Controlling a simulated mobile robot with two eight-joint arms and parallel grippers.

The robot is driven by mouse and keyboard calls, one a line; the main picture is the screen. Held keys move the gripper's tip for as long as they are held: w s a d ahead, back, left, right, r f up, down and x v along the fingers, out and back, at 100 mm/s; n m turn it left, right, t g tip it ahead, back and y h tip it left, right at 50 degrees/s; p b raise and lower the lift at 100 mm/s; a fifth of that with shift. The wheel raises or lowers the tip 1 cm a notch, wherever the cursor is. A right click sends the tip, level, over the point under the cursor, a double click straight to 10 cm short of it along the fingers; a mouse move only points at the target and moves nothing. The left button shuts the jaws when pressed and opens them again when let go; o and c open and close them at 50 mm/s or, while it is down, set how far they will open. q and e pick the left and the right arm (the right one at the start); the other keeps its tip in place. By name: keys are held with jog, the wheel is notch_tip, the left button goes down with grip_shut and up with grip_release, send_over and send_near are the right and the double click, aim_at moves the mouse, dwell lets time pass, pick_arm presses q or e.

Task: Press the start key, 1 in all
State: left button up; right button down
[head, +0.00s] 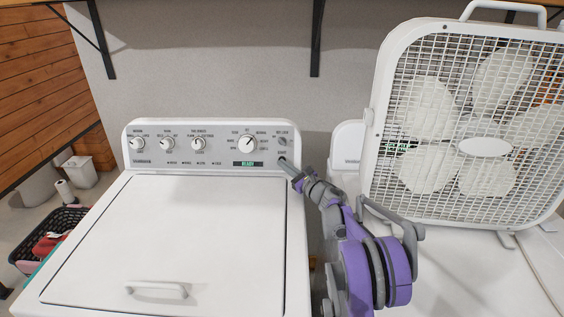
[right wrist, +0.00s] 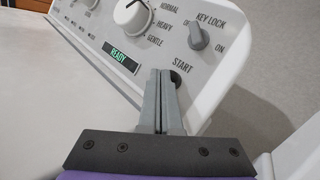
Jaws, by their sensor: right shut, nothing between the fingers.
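The white washing machine (head: 200,215) has a control panel (head: 215,148) with knobs and a small display reading READY. In the right wrist view the START label (right wrist: 182,67) is printed on the panel, and a dark round start key (right wrist: 177,78) sits just below it. My right gripper (head: 285,163) is shut and empty at the panel's right end. In the right wrist view its fingertips (right wrist: 161,73) lie right beside the key and partly cover it. I cannot tell whether they touch the key or panel. My left gripper is not in view.
The key lock knob (right wrist: 197,35) and large cycle knob (right wrist: 131,13) are close to my fingertips. A white box fan (head: 470,125) stands to the right on a white surface. A dark basket (head: 60,222) stands on the floor at left. The washer lid is clear.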

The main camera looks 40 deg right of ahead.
jog(key=shift+w+d+f, duration=0.1)
jog(key=shift+w+d, duration=0.1)
dwell(0.3)
dwell(0.3)
jog(key=shift+s+a+r, duration=0.25)
jog(key=shift+s+a, duration=0.25)
jog(key=shift+s, duration=0.1)
jog(key=shift+s+a+r+p, duration=0.15)
jog(key=shift+s+a+r, duration=0.1)
jog(key=shift+s+a, duration=0.3)
jog(key=shift+s+a+r+p, duration=0.1)
jog(key=shift+s+a+r, duration=0.15)
jog(key=shift+s+a, duration=0.35)
jog(key=shift+s+a+r+p, duration=0.15)
jog(key=shift+s+a+r, duration=0.2)
jog(key=shift+s, duration=0.35)
jog(key=shift+f, duration=0.1)
